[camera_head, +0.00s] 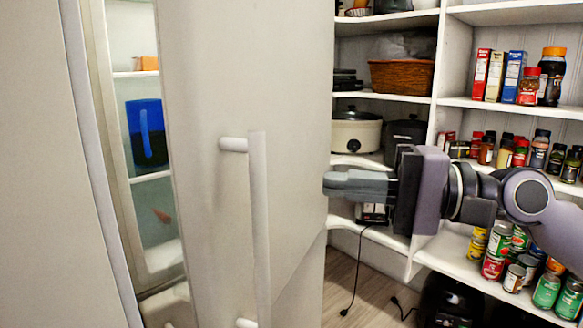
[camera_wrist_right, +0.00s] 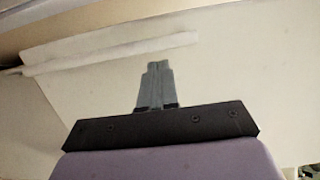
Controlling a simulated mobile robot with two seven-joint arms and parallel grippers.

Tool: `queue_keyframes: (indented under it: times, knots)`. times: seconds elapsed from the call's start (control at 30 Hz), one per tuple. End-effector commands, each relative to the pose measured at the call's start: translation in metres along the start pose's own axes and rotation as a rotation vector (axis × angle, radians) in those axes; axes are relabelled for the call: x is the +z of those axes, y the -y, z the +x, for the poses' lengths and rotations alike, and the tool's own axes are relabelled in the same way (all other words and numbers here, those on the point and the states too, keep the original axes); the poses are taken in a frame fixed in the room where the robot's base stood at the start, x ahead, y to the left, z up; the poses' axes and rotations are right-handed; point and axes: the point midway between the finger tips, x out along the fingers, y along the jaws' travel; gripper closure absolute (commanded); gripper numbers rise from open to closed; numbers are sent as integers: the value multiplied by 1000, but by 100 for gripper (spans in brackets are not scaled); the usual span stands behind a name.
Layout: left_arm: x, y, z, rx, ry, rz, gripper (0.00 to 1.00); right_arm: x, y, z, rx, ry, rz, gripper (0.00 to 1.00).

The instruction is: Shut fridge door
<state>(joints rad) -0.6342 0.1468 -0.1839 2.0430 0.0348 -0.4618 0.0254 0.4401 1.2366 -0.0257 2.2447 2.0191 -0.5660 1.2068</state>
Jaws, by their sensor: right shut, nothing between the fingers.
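The fridge door (camera_head: 205,90) is a white panel standing part open in the head view, with a long vertical handle (camera_head: 259,220) on its front. Left of it, a gap shows the fridge interior (camera_head: 150,228) with shelves, a blue item (camera_head: 147,132) and an orange item. My right gripper (camera_head: 326,185) comes in from the right, its shut fingers pointing left at the door's right edge; whether they touch it I cannot tell. In the right wrist view, the shut, empty fingers (camera_wrist_right: 156,64) point toward the pale door panel (camera_wrist_right: 230,75), with the handle (camera_wrist_right: 110,52) beyond. My left gripper is not in view.
White corner shelves (camera_head: 480,102) at the right hold boxes, jars, cans (camera_head: 493,265), a wicker basket (camera_head: 402,76) and a slow cooker (camera_head: 356,132). Wooden floor (camera_head: 345,275) with a black cord shows below. A pale panel (camera_head: 45,170) stands at the far left.

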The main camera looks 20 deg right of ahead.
Motion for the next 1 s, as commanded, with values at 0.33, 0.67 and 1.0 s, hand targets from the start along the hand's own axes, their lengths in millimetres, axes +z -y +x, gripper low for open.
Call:
queue_keyframes:
  times: [0.33,0.67,1.0]
  knots:
    - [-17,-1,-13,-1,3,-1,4,1,4,29,-3,2,-2,100]
    - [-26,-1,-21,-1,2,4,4,0,2,59,-3,2,0,100]
    - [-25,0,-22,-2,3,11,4,0,0,68,0,0,-1,100]
